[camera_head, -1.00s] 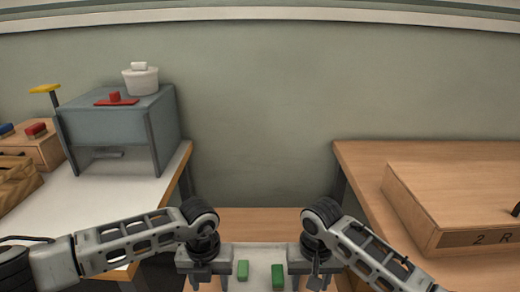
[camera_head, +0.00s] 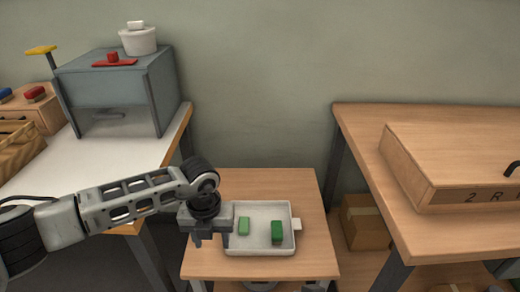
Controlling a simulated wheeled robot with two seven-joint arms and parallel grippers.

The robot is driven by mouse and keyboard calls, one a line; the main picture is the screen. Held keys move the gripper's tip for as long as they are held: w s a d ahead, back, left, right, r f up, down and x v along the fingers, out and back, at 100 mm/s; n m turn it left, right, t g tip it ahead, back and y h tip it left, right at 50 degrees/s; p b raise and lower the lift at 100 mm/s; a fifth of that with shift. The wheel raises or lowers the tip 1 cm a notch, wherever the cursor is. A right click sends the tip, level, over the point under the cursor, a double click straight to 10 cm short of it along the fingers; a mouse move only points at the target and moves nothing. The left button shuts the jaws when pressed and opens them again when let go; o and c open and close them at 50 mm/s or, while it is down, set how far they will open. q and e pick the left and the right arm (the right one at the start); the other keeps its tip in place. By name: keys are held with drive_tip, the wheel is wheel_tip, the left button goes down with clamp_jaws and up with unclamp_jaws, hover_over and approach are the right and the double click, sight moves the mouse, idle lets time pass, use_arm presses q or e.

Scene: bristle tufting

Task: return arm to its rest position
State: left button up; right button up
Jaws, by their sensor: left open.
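My left arm comes in from the left. My left gripper (camera_head: 211,238) points down at the left edge of a white tray (camera_head: 262,212) on a small wooden table (camera_head: 312,256). Its jaws are open, and I see nothing held between them. Two green blocks lie in the tray: a lighter one (camera_head: 243,226) on the left, close to the gripper, and a darker one (camera_head: 278,230) on the right. My right gripper is not in view.
A grey machine (camera_head: 115,95) with a white pot (camera_head: 138,40) on top stands on the white table (camera_head: 90,172) at left. A large wooden box (camera_head: 450,160) lies on the right table (camera_head: 375,120). A cardboard box (camera_head: 365,222) sits below. Gaps separate the tables.

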use_arm(q)
drive_tip(key=s+d+r+g+h, duration=0.1)
drive_tip(key=s+d+g+h, duration=0.1)
drive_tip(key=s+d+h, duration=0.5)
drive_tip(key=s+d+g+h, duration=0.1)
drive_tip(key=s+d+h, duration=0.1)
drive_tip(key=s+d, duration=0.5)
drive_tip(key=d+r+n+t+h, duration=0.5)
drive_tip(key=d+r+n+h, duration=0.25)
drive_tip(key=r+h, duration=0.45)
drive_tip(key=w+a+n+t+y, duration=0.6)
drive_tip(key=a+n+t+y, duration=0.55)
drive_tip(key=n, duration=0.65)
drive_tip(key=s+a+f+n+g+y+p, duration=0.2)
drive_tip(key=s+a+f+n+y+p, duration=0.2)
drive_tip(key=a+f, duration=0.8)
drive_tip(key=s+n+y, duration=0.2)
drive_tip(key=s+n, duration=0.2)
drive_tip(key=s, duration=0.1)
drive_tip(key=shift+s+a+f+g, duration=0.15)
drive_tip(key=shift+a+f+g, duration=0.05)
drive_tip(key=shift+a+g, duration=0.15)
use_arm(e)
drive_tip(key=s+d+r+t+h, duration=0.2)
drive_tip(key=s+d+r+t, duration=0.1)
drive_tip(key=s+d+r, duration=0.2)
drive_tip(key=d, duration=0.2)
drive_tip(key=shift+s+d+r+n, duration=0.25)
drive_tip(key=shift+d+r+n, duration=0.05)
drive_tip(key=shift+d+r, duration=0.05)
